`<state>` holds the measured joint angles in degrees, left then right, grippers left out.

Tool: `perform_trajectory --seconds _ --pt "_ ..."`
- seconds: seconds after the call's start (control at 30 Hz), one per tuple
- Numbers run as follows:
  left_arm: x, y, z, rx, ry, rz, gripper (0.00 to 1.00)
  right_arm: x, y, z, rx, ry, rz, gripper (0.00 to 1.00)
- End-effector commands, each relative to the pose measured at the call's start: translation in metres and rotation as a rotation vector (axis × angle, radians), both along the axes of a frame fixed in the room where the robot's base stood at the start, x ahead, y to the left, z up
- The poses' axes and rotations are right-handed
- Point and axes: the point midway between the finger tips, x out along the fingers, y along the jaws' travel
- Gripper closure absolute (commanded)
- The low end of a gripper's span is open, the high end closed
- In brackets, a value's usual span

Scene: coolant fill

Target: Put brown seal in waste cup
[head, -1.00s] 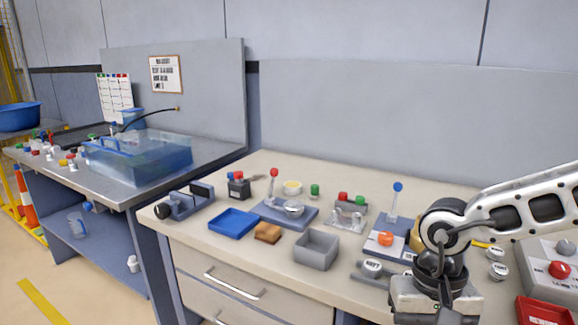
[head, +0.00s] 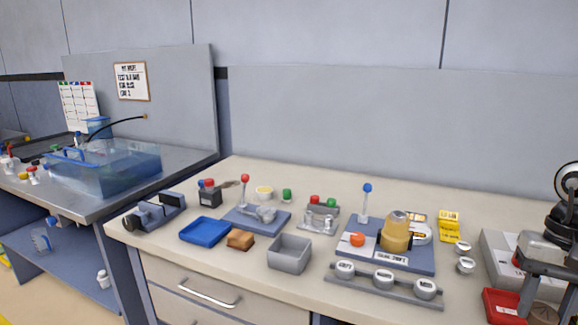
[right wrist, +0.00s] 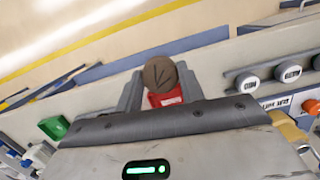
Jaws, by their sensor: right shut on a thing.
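The brown seal (right wrist: 159,73), a round disc with dark marks, is between the fingers of my right gripper (right wrist: 159,86). In the head view the seal (head: 545,313) shows at the lower right, below my right gripper (head: 543,303), beside and partly in front of the red tray (head: 502,308). The gripper is shut on it. Whether the seal still touches anything below is unclear. No container is clearly marked as the waste cup; a grey open square box (head: 290,254) stands near the bench's front edge. My left gripper is not in view.
A board with an amber cylinder (head: 396,232) and a blue-topped lever (head: 366,203) stands left of my arm. Several round caps sit on a rail (head: 384,282) in front. A grey control box (head: 500,252) is beside the gripper. A green object (right wrist: 53,127) shows in the wrist view.

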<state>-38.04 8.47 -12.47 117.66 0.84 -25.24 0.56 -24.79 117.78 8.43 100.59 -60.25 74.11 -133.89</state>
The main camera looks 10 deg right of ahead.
Motion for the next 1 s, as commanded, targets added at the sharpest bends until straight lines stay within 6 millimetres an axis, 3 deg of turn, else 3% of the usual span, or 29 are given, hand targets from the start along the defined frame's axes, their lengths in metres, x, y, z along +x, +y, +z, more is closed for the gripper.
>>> perform_trajectory --seconds 0.1,0.3,1.0 --pt "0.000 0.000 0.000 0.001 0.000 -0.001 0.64 -0.020 -0.018 -0.011 0.011 -0.004 -0.098 0.76" --pt "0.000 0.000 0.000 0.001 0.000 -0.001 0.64 -0.034 -0.020 -0.032 0.007 -0.003 -0.160 0.76" --pt "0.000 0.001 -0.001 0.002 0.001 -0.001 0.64 -0.039 -0.012 -0.048 -0.005 -0.001 -0.175 0.76"
